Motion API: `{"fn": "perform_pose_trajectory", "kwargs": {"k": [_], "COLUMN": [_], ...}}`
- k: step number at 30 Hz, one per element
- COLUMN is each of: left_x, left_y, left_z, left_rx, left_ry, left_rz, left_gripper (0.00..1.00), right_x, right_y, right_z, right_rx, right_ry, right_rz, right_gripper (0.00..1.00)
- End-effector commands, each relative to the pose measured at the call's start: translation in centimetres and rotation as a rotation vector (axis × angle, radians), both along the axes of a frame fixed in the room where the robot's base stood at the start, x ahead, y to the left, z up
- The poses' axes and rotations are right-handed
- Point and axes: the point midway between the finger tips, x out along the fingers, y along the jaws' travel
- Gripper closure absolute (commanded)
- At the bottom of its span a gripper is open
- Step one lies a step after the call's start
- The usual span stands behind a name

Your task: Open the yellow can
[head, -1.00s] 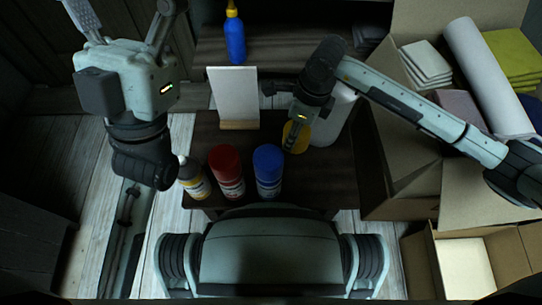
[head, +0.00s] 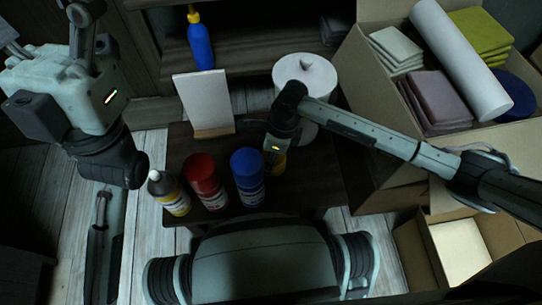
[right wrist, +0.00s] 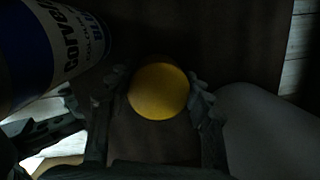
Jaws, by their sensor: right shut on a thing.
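A yellow round-topped can (right wrist: 158,91) sits between the fingers of my right gripper (right wrist: 160,95) in the right wrist view, and the fingers are shut on its sides. In the head view only a small part of the yellow can (head: 279,166) shows below my right gripper (head: 277,157), at the right part of the dark low table. Its lower body is hidden. My left arm hangs at the left, and its dark end (head: 122,166) is left of the table; its fingers cannot be made out.
A bottle with a yellow label (head: 169,193), a red can (head: 206,182) and a blue can (head: 248,178) stand along the table's front. A white board (head: 204,104) stands at the table's back left; cardboard boxes (head: 415,165) fill the right.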

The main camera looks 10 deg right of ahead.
Motion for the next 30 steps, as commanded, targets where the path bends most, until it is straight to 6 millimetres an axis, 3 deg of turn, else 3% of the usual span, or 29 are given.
{"fn": "perform_pose_trajectory", "kwargs": {"k": [8,9,13,23,30], "left_x": [0.0,0.0,0.0,0.0,-0.5], "left_y": [0.0,0.0,0.0,0.0,0.2], "left_z": [-0.3,-0.1,0.0,0.4,0.9], "left_rx": [0.000,0.002,0.002,0.002,-0.009], "left_ry": [0.003,0.003,0.000,-0.007,-0.005], "left_rz": [-0.001,0.000,0.000,0.000,0.001], "left_gripper": [0.26,0.26,0.26,0.26,0.26], "right_x": [0.0,0.0,0.0,0.0,0.0], "right_y": [0.0,0.0,0.0,0.0,-0.5], "right_z": [-0.3,-0.2,-0.2,0.1,3.6], "right_rx": [0.000,0.000,0.000,0.001,0.000], "right_ry": [-0.001,-0.001,-0.001,-0.001,-0.003], "right_rz": [0.000,0.000,-0.001,0.000,0.002], "right_gripper": [0.84,0.46,0.30,0.29,0.29]}}
